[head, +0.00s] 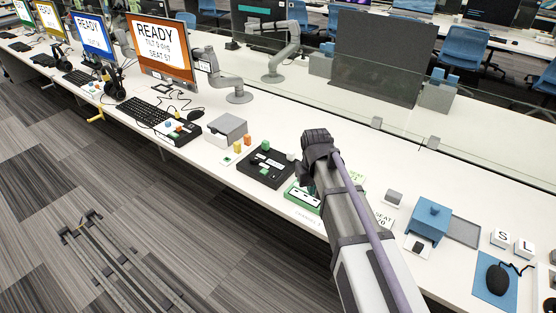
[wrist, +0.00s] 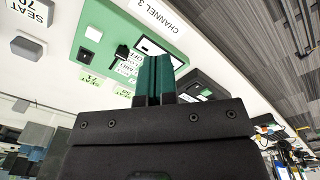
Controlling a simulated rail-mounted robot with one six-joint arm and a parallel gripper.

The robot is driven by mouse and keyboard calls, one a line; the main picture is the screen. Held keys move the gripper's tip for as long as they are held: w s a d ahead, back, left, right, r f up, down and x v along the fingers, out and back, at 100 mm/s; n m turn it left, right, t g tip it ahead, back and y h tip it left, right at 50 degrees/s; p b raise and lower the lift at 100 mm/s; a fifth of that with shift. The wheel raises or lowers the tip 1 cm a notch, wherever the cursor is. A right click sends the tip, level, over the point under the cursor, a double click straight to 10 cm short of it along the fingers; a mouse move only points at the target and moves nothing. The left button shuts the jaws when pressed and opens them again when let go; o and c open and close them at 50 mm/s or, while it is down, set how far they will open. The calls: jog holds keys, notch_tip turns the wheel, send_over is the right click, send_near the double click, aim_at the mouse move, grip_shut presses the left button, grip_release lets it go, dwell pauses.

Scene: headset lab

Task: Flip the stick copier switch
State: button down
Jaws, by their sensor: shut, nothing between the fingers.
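A green panel device (wrist: 175,58) lies beyond my fingertips in the wrist view, beside a "CHANNEL 3" label. In the head view the green device (head: 301,196) is partly hidden behind my arm. My gripper (wrist: 154,62) is shut and empty, its dark green fingers together over the device's near edge in the picture. The switch is left of the fingertips, apart from them. Whether the fingers touch the device cannot be told.
A black panel device (head: 265,168) stands left of the green one, with a grey box (head: 227,130) behind. To the right are a blue box (head: 428,218) and a mouse on a blue pad (head: 496,281). A glass divider (head: 380,125) runs along the desk's back.

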jog(key=w+a+n, duration=0.4)
jog(key=w+a, duration=0.6)
jog(key=w, duration=0.4)
jog(key=n, duration=0.3)
send_over(277, 172)
jog(key=s+a, duration=0.1)
jog(key=a, duration=0.1)
jog(key=shift+s+d+r+n+t, duration=0.4)
jog(key=shift+d+r+n+t, duration=0.1)
jog(key=shift+n, duration=0.1)
jog(key=shift+f, duration=0.15)
jog(key=f+b, duration=0.4)
jog(key=w+f+b, duration=0.1)
jog(key=f+b, duration=0.4)
jog(key=d+f+b, duration=0.1)
jog(key=f+b, duration=0.3)
jog(key=f, duration=0.1)
jog(key=shift+w+b, duration=0.2)
jog(key=shift+b, duration=0.15)
jog(key=shift+r, duration=0.1)
jog(key=shift+a, duration=0.1)
